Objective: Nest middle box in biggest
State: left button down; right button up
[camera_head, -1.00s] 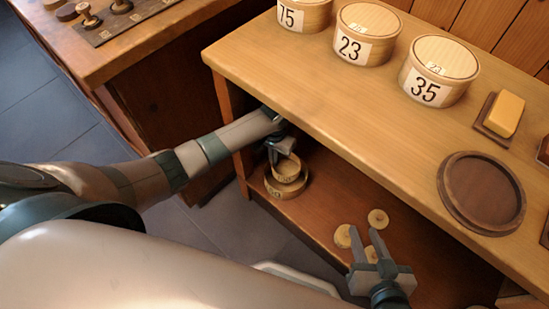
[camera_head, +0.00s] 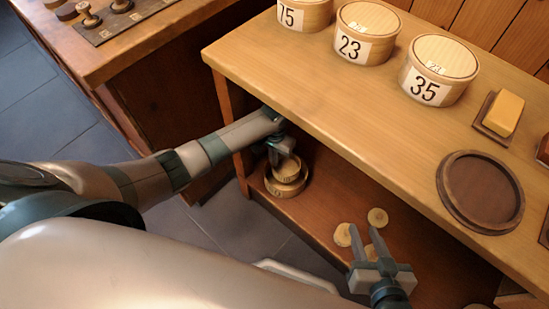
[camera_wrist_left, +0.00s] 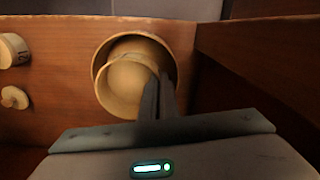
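The biggest box (camera_head: 283,190), a round light-wood tub, stands on the lower shelf near its left end. The middle box (camera_head: 288,172), a smaller round tub, is at its mouth and looks partly inside it. In the left wrist view the middle box (camera_wrist_left: 128,86) lies within the outline of the biggest box (camera_wrist_left: 103,62), off-centre toward the lower side. My left gripper (camera_head: 277,152) points down from above, its fingers close together on the middle box's rim. Whether the middle box touches the bottom is hidden. My right gripper (camera_head: 364,242) is open and empty over the lower shelf.
The upper counter (camera_head: 300,75) overhangs the boxes. It bears lidded round boxes (camera_head: 433,72), a butter-like block (camera_head: 504,113) and a dark round tray (camera_head: 482,192).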

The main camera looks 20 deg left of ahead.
pick_arm(q)
jog(key=shift+f+p, duration=0.45)
jog(key=shift+p, duration=0.05)
dwell(0.8)
jog(key=c, duration=1.6)
grip_release()
jog(key=shift+o, duration=0.2)
jog(key=shift+r+p, duration=0.8)
jog(key=shift+p, duration=0.3)
jog(key=shift+r+p, duration=3.5)
jog(key=shift+p, duration=0.55)
jog(key=shift+f, duration=0.1)
